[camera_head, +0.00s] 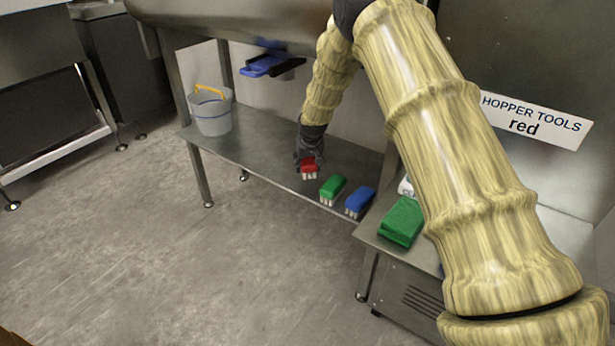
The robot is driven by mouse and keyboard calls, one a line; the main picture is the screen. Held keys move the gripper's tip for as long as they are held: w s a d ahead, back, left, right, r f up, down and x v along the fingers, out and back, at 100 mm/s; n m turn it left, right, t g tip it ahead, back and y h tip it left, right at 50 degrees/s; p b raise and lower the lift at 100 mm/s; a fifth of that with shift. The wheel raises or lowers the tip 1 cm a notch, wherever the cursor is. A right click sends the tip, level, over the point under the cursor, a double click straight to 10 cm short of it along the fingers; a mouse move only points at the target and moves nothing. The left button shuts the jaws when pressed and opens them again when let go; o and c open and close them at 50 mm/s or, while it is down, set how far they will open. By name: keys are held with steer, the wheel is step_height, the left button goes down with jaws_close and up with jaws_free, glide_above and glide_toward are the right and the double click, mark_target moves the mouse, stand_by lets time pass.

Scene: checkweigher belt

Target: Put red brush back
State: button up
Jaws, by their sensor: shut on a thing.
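The red brush (309,165) is a small block with pale bristles pointing down. My gripper (308,158) is dark and shut on it from above, at the left end of the row of brushes on the low grey shelf. I cannot tell whether the bristles touch the shelf. A green brush (332,188) and a blue brush (358,202) stand to its right, apart from it. A white sign (535,119) reading "HOPPER TOOLS red" is on the steel panel at right. The area behind my arm is hidden.
A grey bucket (212,112) with a yellow handle stands at the shelf's (255,155) left end. A blue item (268,65) hangs above at the back. A green pad (402,221) lies on the steel cabinet top at right. The shelf between bucket and red brush is clear.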

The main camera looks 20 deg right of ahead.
mark_target(309, 162)
steer(key=shift+f, duration=2.45)
steer(key=shift+f, duration=0.1)
steer(key=o, duration=1)
steer(key=v, duration=1.1)
steer(key=shift+w+p, duration=0.1)
steer(key=shift+p, duration=0.25)
steer(key=shift+s+r, duration=0.3)
steer(key=shift+r, duration=0.3)
